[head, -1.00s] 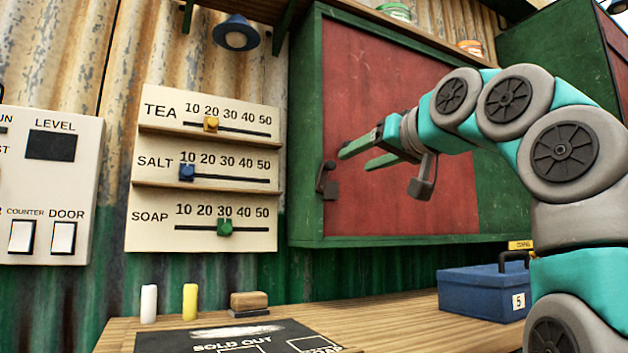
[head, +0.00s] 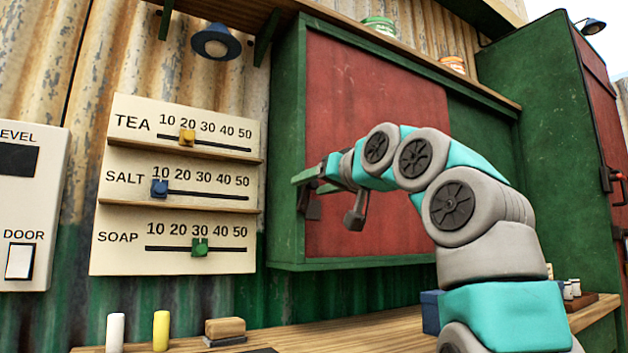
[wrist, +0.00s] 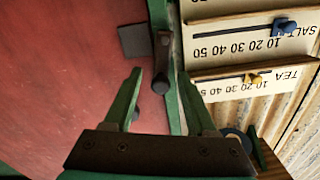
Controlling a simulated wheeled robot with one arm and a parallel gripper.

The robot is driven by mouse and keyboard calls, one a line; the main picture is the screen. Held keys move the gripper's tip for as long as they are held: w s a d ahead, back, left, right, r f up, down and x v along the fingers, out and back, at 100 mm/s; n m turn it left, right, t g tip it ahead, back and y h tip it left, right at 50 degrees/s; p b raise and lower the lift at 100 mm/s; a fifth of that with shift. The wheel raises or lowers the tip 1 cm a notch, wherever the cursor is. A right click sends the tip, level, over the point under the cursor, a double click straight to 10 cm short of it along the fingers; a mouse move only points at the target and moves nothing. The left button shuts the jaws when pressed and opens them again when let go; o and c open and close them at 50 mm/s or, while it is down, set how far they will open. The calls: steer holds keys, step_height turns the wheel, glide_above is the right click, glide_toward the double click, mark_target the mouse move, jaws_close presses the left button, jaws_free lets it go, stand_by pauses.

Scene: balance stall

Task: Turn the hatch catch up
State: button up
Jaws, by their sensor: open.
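The hatch is a red panel (head: 375,110) in a green frame on the corrugated wall. The dark hatch catch (head: 302,201) sits at its lower left edge, beside a small dark plate (head: 314,211). In the wrist view, which is upside down, the catch (wrist: 161,62) runs along the red panel's edge with a round knob at its lower end in the picture. My gripper (head: 309,183) is open at the catch. In the wrist view its two green fingers (wrist: 160,74) stand on either side of the catch's knob end. Whether they touch it I cannot tell.
A slider board (head: 180,190) for tea, salt and soap hangs left of the hatch. A shelf (head: 400,50) with jars runs above. Below, a wooden counter (head: 300,333) holds white and yellow sticks, an eraser and a blue box (head: 431,312). A green cabinet (head: 540,130) stands right.

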jaws_close()
stand_by(0.4)
